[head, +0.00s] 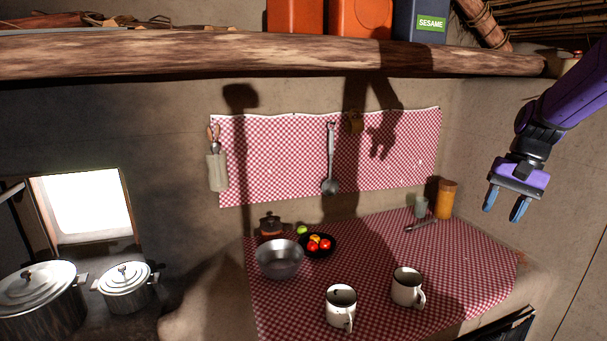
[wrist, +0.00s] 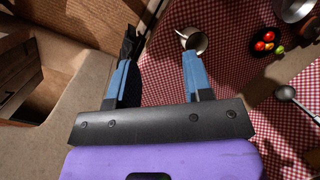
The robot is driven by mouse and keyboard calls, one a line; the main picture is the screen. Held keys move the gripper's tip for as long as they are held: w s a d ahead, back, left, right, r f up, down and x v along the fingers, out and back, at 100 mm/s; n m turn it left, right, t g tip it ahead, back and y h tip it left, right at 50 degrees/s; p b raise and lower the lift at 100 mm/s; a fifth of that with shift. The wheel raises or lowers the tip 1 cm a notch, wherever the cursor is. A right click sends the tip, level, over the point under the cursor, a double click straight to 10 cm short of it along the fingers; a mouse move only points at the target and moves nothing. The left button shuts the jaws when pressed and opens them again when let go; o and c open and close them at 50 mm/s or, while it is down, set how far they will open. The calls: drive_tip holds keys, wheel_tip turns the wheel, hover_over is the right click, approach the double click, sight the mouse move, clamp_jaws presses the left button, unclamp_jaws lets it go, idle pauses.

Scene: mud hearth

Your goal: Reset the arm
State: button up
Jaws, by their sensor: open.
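My gripper (head: 505,205) is at the right of the head view, on the end of my purple arm. It hangs in the air, high over the right end of the checked counter, with its fingers pointing down. The two blue fingers are apart, with nothing between them. In the wrist view my gripper (wrist: 157,75) also shows open and empty. An enamel mug (wrist: 196,42) shows beyond the right fingertip there, well apart from it.
The checked counter (head: 385,250) bears two mugs (head: 341,305), a metal bowl (head: 279,259), a dark plate of fruit (head: 318,245) and an orange canister (head: 446,199). A wooden shelf (head: 250,55) runs above. Lidded pots (head: 125,287) stand at left.

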drive_tip(key=s+a+r+n+t+h, duration=0.1)
drive_tip(key=s+a+r+n+t, duration=0.1)
drive_tip(key=s, duration=0.6)
drive_tip(key=s+a+r+n+t+h, duration=0.1)
drive_tip(key=s+a+r+n+t, duration=0.1)
drive_tip(key=s+a, duration=0.3)
drive_tip(key=s+a+r+n+t+h, duration=0.1)
drive_tip(key=s+a+r+n+t, duration=0.1)
drive_tip(key=s, duration=0.9)
drive_tip(key=shift+a+r, duration=0.7)
drive_tip(key=shift+r, duration=0.1)
